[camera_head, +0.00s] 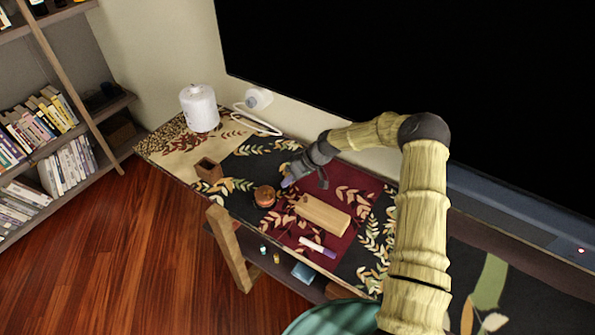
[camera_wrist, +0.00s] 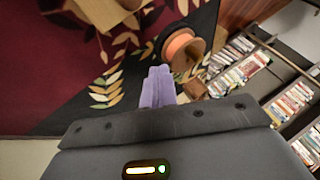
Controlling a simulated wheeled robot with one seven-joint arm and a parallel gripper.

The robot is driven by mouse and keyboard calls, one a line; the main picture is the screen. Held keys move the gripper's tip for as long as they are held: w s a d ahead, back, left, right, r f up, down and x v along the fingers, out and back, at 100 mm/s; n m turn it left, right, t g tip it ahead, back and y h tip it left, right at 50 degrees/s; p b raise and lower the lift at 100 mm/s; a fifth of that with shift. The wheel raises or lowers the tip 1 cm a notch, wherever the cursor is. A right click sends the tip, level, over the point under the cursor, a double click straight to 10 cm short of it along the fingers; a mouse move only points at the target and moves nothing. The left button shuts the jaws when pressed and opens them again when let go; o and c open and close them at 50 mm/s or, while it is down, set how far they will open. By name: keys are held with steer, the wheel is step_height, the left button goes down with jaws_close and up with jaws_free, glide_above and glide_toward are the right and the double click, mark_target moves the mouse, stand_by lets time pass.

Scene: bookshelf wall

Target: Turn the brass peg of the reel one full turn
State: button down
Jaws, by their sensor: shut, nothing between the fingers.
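The reel (camera_head: 264,196) is a small round orange-brown thing lying on the patterned cloth of the table. In the wrist view the reel (camera_wrist: 182,47) shows an orange band and a tan rim, above and to the right of the fingertips. I cannot make out the brass peg in either view. My gripper (camera_head: 288,182) is just to the upper right of the reel in the head view, apart from it in the picture. Its purple fingers (camera_wrist: 158,82) are together in the wrist view, with nothing between them.
A wooden block (camera_head: 322,214) lies right of the reel, with a purple-and-white marker (camera_head: 317,246) in front. An open wooden box (camera_head: 208,170) stands to the left. A white canister (camera_head: 199,108) is at the back left. A large black screen (camera_head: 430,70) borders the table behind.

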mark_target(265, 193)
steer(key=a, duration=0.1)
steer(key=s+a, duration=0.1)
steer(key=s, duration=0.1)
steer(key=shift+a+r+p, duration=0.25)
steer(key=shift+a+p, duration=0.05)
steer(key=shift+a, duration=0.1)
steer(key=shift+f, duration=0.1)
steer(key=shift+a, duration=0.1)
